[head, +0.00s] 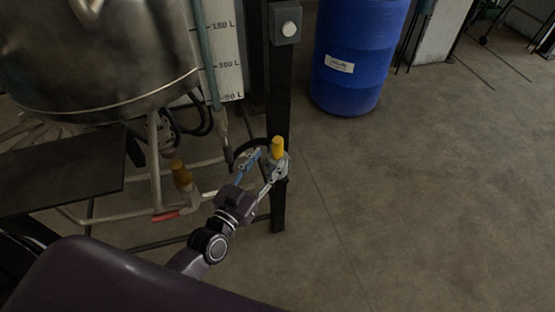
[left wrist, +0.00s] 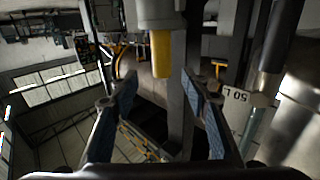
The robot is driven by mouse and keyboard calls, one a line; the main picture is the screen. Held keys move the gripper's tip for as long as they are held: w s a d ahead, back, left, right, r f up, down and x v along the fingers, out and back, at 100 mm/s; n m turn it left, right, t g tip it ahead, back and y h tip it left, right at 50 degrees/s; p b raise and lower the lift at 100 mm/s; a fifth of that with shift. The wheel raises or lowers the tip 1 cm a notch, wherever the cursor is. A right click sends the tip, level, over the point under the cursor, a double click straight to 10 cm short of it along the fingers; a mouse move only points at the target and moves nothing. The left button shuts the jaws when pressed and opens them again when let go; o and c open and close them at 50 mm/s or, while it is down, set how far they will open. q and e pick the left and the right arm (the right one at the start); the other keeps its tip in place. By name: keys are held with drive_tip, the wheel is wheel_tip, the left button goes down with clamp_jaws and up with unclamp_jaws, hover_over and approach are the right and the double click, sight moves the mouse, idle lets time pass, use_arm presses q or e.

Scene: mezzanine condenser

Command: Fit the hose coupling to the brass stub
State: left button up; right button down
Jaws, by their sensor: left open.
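A yellow cylinder with a grey lower body (head: 277,148) stands upright at the black post; it seems to be the hose coupling. It also shows in the left wrist view (left wrist: 161,54), hanging down from its grey body in that turned picture. A duller yellow-brown stub (head: 180,172) stands on the pipework under the tank, seemingly the brass stub. My left gripper (head: 268,160) is open beside the yellow cylinder. In the left wrist view its blue-padded fingers (left wrist: 160,80) are spread, the cylinder between and beyond their tips. Contact cannot be told. My right gripper is not in view.
The black post (head: 279,90) rises right behind the gripper. The steel tank (head: 95,60), its pipe frame and a red handle (head: 165,215) lie to the left. A greenish hose (head: 209,60) hangs by the volume scale (head: 222,45). A blue drum (head: 357,50) stands beyond; right floor is clear.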

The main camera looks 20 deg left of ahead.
sight(275, 147)
use_arm(q)
drive_tip(key=w, duration=0.5)
drive_tip(key=w+d, duration=0.1)
drive_tip(key=w, duration=0.1)
drive_tip(key=shift+w+f+p, duration=0.1)
drive_tip(key=shift+w+p, duration=0.1)
drive_tip(key=shift+p, duration=0.2)
clamp_jaws()
